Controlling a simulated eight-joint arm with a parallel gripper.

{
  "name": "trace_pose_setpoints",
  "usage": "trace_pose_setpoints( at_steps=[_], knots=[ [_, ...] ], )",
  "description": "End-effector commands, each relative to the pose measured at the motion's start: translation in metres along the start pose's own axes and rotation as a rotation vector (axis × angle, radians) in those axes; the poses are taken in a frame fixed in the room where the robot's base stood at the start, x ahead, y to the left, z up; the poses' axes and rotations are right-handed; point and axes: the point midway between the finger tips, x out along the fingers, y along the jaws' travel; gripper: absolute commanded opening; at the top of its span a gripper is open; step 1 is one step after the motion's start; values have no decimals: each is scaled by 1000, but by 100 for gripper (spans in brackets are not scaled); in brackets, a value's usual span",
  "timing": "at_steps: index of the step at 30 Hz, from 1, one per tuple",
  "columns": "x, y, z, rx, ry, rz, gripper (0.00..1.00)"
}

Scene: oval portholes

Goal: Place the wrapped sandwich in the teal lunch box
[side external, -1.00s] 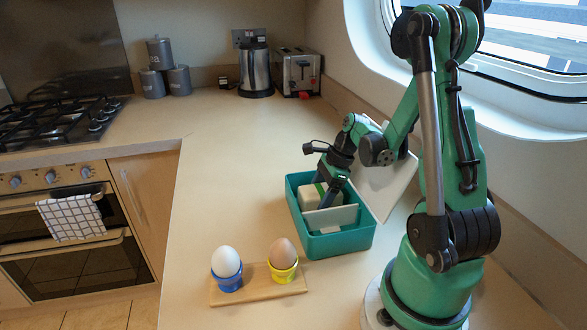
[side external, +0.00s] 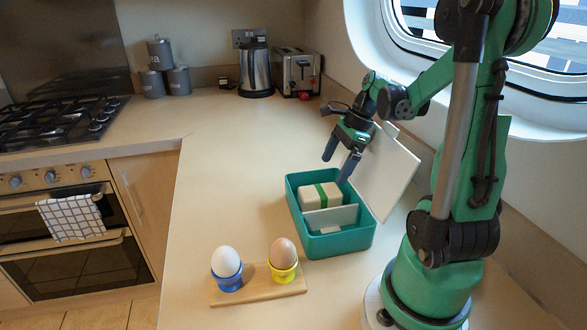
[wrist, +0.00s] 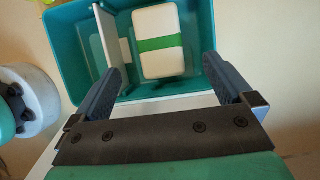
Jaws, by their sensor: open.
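The wrapped sandwich (side external: 321,195), a pale block with a green band, sits inside the teal lunch box (side external: 340,243), in the far compartment behind a white divider (side external: 332,216). My gripper (side external: 336,168) is open and empty, above the box's far side and apart from the sandwich. In the wrist view the sandwich (wrist: 158,40) lies in the larger part of the box, beside the divider (wrist: 108,45). The open fingers of my gripper (wrist: 170,82) show on either side, nearer the camera than the sandwich.
The box's white lid (side external: 385,175) stands tilted open along its right side, close to my gripper. A wooden board (side external: 258,285) with a white egg (side external: 226,262) and a brown egg (side external: 283,252) in cups lies in front. The counter left of the box is clear.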

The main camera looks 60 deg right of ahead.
Motion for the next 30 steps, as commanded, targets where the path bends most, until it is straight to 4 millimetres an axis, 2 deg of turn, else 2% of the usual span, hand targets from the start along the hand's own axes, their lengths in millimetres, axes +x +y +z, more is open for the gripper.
trace_pose_setpoints(
  at_steps=[6,11,14,17,21,24,27,30],
  knots=[
    [-29,0,0,1,0,0,100],
    [-37,1,3,-24,5,-1,100],
    [-33,5,18,-164,34,-11,100],
    [-22,16,52,-519,104,-37,100],
    [-2,46,106,-1223,231,-100,100],
    [8,69,136,-1695,316,-152,100],
    [16,89,156,-2064,387,-207,100],
    [20,103,169,-2299,439,-252,100]
  ],
)
